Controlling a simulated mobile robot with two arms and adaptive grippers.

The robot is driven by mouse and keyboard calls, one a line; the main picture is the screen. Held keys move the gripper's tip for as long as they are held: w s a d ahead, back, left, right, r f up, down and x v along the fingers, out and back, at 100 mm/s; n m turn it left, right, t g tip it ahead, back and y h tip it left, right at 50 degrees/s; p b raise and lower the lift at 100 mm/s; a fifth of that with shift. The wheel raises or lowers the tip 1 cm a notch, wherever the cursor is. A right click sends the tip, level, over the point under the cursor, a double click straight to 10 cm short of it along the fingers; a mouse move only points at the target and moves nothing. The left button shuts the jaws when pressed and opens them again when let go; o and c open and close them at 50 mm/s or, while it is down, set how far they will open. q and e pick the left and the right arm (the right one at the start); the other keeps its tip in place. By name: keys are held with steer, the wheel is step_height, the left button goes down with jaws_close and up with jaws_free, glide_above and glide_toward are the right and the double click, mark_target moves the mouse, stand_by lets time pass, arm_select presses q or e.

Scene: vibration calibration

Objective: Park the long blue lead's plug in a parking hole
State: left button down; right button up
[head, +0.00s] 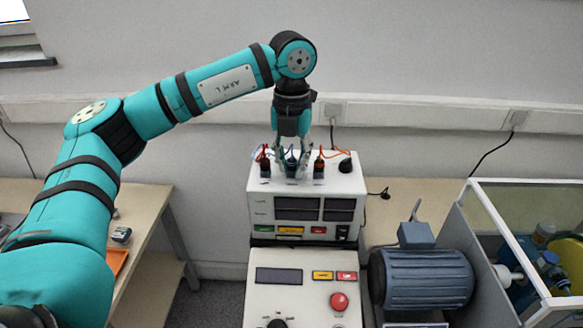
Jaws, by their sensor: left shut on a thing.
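My left gripper (291,168) points down over the top of the white instrument box (258,208), its fingers shut around a dark blue plug (291,162). A blue lead shows beside the fingers, but its full run is hidden. A dark red plug (265,166) stands upright to the left of the fingers. An orange-red plug (319,167) stands upright to the right, with an orange lead. I cannot tell whether the held plug is seated or lifted. No parking hole can be made out. My right gripper is out of view.
A black knob-like piece (345,165) sits on the box's right top. A control panel (305,291) with a red button stands in front. A blue motor (427,278) and an open-topped, clear-walled bin (470,214) are at right. A wooden table (150,200) is at left.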

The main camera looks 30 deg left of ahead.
mark_target(291, 159)
arm_select(q)
steer(key=shift+r, duration=0.4)
steer(key=shift+s+d+r, duration=0.1)
steer(key=shift+d, duration=0.05)
stand_by(0.4)
steer(key=shift+r+p, duration=1.35)
steer(key=shift+r, duration=0.4)
steer(key=shift+a, duration=0.2)
steer(key=w+a, duration=0.1)
steer(key=a, duration=0.1)
steer(key=w+a+p, duration=0.1)
steer(key=a, duration=0.2)
steer(key=w+a+p, duration=0.1)
steer(key=a, duration=0.1)
steer(key=shift+w+a, duration=0.2)
steer(key=shift+w, duration=0.1)
steer(key=shift+a+f+b, duration=0.2)
steer(key=shift+f+b, duration=0.25)
steer(key=shift+f, duration=0.45)
steer(key=shift+w+f+b, duration=0.1)
steer(key=shift+f+b, duration=0.25)
steer(key=shift+f, duration=0.45)
